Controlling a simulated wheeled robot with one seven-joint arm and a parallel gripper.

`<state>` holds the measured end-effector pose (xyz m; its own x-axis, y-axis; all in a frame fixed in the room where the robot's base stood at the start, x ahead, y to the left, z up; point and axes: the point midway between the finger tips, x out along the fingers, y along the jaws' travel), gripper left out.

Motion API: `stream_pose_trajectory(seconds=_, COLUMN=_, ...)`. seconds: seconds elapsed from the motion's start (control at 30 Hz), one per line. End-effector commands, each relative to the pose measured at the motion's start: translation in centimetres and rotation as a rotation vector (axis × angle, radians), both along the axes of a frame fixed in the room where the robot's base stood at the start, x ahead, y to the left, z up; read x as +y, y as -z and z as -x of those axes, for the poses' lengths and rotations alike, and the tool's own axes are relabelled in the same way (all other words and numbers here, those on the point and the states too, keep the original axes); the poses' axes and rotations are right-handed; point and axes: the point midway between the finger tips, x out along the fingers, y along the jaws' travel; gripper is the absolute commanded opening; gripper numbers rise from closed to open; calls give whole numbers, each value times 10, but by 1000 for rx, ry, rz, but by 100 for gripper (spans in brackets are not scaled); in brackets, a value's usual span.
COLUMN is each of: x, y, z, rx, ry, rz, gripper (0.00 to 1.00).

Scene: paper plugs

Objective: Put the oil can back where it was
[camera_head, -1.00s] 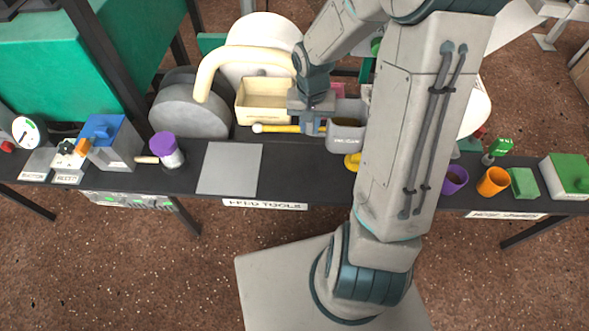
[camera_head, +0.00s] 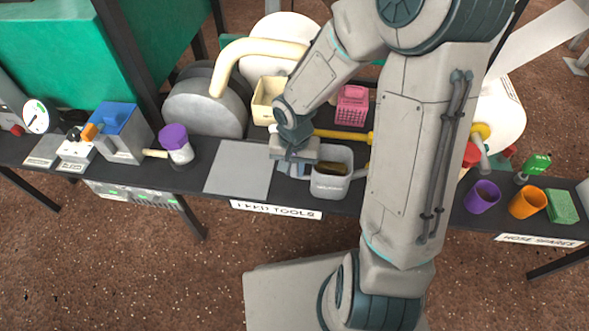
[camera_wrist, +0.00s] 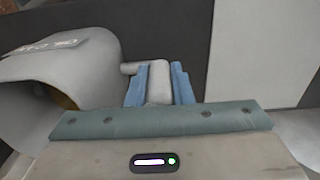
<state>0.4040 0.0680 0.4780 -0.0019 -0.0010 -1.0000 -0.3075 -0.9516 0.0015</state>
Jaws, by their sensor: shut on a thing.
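The oil can (camera_head: 330,187) is a grey open-topped can with a label on its front and something brownish-yellow inside. It is upright above the dark bench, right of the flat grey plate (camera_head: 238,170). My gripper (camera_head: 290,165) is at its left side, shut on its handle. In the wrist view, the pale handle (camera_wrist: 159,84) sits between the two blue fingers of my gripper (camera_wrist: 159,88), and the can's body (camera_wrist: 85,70) is at the left. I cannot tell whether its base touches the bench.
A yellow rod (camera_head: 345,135) lies behind the can. A cream bin (camera_head: 266,104) and a pink basket (camera_head: 352,108) stand at the back. A purple-topped jar (camera_head: 176,145) is left of the plate. Purple (camera_head: 482,198) and orange (camera_head: 527,203) cups stand right. The plate is bare.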

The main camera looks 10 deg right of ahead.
Motion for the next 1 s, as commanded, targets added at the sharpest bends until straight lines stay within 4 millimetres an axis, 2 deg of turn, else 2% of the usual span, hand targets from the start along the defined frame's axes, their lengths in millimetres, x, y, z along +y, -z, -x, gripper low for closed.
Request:
stream_pose_trajectory(seconds=0.3, x=0, y=3, z=0, rx=-1, ry=1, rz=0, gripper=0)
stream_pose_trajectory(seconds=0.33, x=0, y=2, z=0, rx=-1, ry=2, rz=0, gripper=25)
stream_pose_trajectory(seconds=0.4, x=0, y=1, z=0, rx=-1, ry=2, rz=0, gripper=42)
stream_pose_trajectory(seconds=0.77, x=0, y=-2, z=0, rx=-1, ry=1, rz=-1, gripper=42)
stream_pose_trajectory(seconds=0.87, x=0, y=-14, z=-1, rx=-4, ry=2, rz=0, gripper=42)
stream_pose_trajectory(seconds=1.0, x=0, y=-41, z=-1, rx=-5, ry=2, rz=2, gripper=42)
